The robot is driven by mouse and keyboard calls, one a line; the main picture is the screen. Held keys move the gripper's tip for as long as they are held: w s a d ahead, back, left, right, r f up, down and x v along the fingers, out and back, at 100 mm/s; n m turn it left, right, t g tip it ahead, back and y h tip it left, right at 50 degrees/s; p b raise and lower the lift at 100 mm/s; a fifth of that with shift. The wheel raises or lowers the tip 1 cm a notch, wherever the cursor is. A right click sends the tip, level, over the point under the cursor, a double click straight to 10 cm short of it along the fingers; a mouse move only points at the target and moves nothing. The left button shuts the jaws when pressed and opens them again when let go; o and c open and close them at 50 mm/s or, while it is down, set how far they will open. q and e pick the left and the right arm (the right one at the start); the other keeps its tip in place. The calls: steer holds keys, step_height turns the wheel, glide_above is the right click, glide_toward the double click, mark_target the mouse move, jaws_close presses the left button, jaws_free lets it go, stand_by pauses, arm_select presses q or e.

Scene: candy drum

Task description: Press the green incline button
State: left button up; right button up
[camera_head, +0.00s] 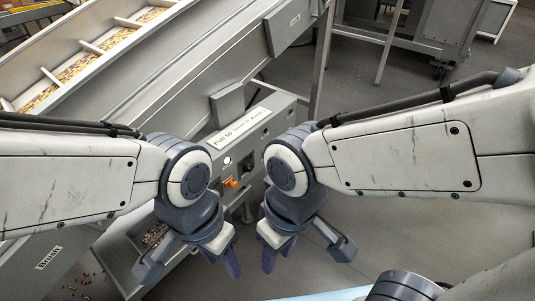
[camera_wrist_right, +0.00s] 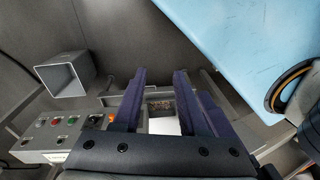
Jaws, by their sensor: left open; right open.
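A grey control panel (camera_head: 247,140) on the machine's side shows between my arms in the head view, with a white label and an orange knob (camera_head: 231,183). The right wrist view shows a panel (camera_wrist_right: 60,140) at the left, with a row of small red and green buttons (camera_wrist_right: 56,121). The labels there are too small to read, so I cannot tell which button is incline. My right gripper (camera_wrist_right: 160,75) is open and empty, to the right of that panel and apart from it. My left gripper (camera_head: 225,260) is open and hangs below the panel in the head view.
A sloped conveyor (camera_head: 95,60) with candy runs across the upper left. A square grey tube (camera_wrist_right: 68,75) sticks out above the panel in the wrist view. A light blue surface (camera_wrist_right: 225,45) fills its upper right. Grey floor (camera_head: 400,210) is open at the right.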

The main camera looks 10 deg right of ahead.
jaws_close()
stand_by(1.4)
